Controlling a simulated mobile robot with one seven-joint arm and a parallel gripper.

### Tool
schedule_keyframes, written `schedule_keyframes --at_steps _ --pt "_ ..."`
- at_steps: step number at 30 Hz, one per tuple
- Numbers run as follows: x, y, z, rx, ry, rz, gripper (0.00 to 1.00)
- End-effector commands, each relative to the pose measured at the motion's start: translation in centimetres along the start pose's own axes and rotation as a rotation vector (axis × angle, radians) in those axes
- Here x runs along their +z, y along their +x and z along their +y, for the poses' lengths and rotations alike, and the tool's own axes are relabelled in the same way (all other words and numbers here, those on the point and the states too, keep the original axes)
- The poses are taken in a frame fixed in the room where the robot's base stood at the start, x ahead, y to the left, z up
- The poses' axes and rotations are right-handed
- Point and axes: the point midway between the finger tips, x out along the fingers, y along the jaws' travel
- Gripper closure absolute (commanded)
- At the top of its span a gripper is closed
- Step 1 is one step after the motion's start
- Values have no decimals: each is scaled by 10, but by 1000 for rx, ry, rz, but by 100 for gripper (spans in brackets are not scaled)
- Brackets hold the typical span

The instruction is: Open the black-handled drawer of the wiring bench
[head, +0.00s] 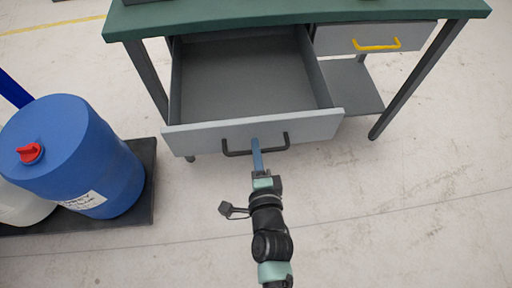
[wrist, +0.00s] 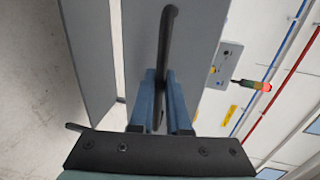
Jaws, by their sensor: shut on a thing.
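The wiring bench (head: 290,12) has a green top and dark legs. Its black-handled drawer (head: 180,140) is pulled far out and its inside looks empty. The black handle (head: 274,143) is a bar on the grey drawer front; it also shows in the wrist view (wrist: 167,40). My gripper (head: 257,148) reaches the handle from the front. In the wrist view its two blue fingers (wrist: 160,100) are shut on the handle bar, one on each side. The fingertips hide part of the bar.
A second drawer with a yellow handle (head: 376,45) is closed at the right, above a lower shelf (head: 352,88). The floor at front right is clear.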

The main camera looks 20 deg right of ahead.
Motion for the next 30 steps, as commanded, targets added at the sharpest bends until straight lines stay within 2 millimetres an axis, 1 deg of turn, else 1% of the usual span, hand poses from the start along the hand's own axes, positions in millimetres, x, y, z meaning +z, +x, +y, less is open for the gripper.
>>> schedule_keyframes --at_steps 5,6,10,11,19,22,26,30 --pt "1 0 1 1 0 -2 100" --pt "1 0 1 1 0 -2 82" --pt "1 0 0 1 0 -1 58" --pt "1 0 0 1 0 -1 55" --pt "0 0 0 0 0 -1 55" --pt "0 -4 0 1 1 -1 55" --pt "1 -19 1 1 1 -1 55" --pt "1 -44 1 3 0 -2 55"
